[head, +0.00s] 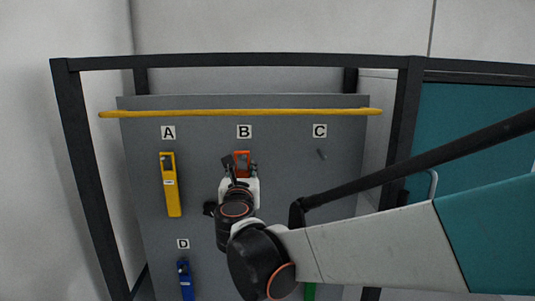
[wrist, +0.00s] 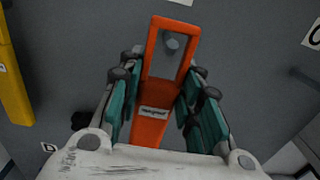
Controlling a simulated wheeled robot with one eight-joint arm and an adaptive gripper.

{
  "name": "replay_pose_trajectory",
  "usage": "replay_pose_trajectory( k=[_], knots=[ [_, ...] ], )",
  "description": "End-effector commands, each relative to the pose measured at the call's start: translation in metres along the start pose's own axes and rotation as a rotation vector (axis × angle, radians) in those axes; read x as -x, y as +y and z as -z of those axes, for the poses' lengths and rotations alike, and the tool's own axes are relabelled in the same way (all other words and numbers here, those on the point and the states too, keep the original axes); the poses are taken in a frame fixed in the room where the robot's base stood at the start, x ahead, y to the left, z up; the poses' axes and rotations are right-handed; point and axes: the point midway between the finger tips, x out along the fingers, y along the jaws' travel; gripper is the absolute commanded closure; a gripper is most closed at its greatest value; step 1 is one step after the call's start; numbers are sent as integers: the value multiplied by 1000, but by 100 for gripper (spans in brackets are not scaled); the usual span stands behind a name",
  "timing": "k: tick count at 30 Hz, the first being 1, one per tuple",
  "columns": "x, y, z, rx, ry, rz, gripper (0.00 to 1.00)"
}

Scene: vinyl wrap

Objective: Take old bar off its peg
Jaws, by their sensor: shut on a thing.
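An orange bar (head: 242,157) hangs under label B on the grey board (head: 300,200). In the wrist view, the orange bar (wrist: 152,122) has a wide opening at its upper end and a small label that I cannot read. A grey peg (wrist: 172,44) shows inside that opening, near its top. My gripper (head: 240,170) is in front of the board at B. In the wrist view, my gripper (wrist: 160,92) is shut on the orange bar, with one teal-padded finger on each side below the opening. The bar's lower end is hidden by the gripper body.
A yellow bar (head: 172,185) hangs at A, left of my gripper. A blue bar (head: 186,280) hangs at D. The peg (head: 321,154) at C is bare. A green bar (head: 310,291) is mostly hidden behind my arm. A yellow rail (head: 240,112) crosses the board above the labels.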

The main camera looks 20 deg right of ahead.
Motion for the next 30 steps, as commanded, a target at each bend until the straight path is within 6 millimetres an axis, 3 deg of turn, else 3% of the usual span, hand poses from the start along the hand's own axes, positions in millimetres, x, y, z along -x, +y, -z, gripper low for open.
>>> replay_pose_trajectory(
  k=[1,30],
  knots=[
    [14,0,-1,0,0,-8,96],
    [78,-3,-1,0,0,0,96]
  ],
)
